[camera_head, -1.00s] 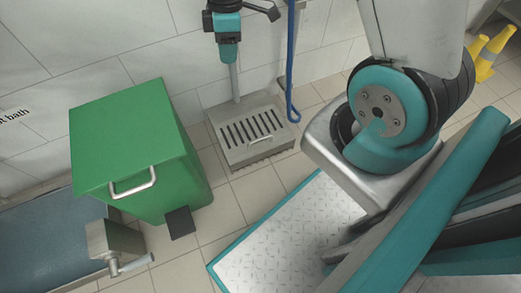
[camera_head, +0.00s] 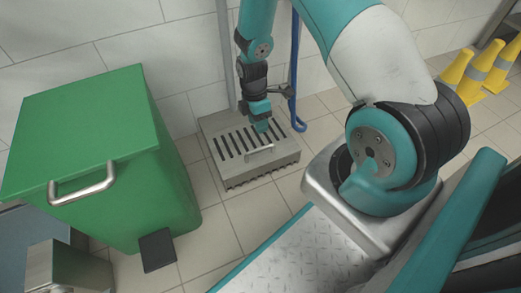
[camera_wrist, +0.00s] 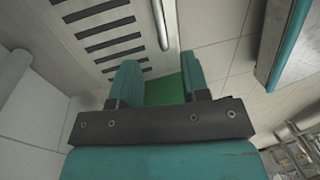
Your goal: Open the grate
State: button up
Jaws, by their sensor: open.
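The grate (camera_head: 228,143) is a slotted light metal top on a low box on the floor by the wall. It lies flat and looks closed. Its handle (camera_head: 260,155) is a small metal bar near the front edge. My gripper (camera_head: 262,126) points down over the grate, just behind the handle in the head view. In the wrist view my gripper (camera_wrist: 158,80) is open and empty, with two teal fingers. The handle (camera_wrist: 160,25) shows there above the gap between the fingertips, apart from them. The grate's slots (camera_wrist: 103,32) are at upper left.
A green bin (camera_head: 90,130) with a lid handle stands left of the grate. A blue hose (camera_head: 295,80) hangs on the wall behind it. Yellow cones (camera_head: 478,70) stand at far right. Tiled floor (camera_head: 240,208) in front of the grate is clear.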

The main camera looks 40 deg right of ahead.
jog(key=b, duration=0.5)
send_over(260, 145)
jog(key=s+a, duration=0.3)
jog(key=s, duration=0.1)
jog(key=f, duration=0.9)
jog(key=shift+w+d+f, duration=0.1)
jog(key=shift+w+f, duration=0.05)
jog(key=shift+w, duration=0.05)
grip_shut()
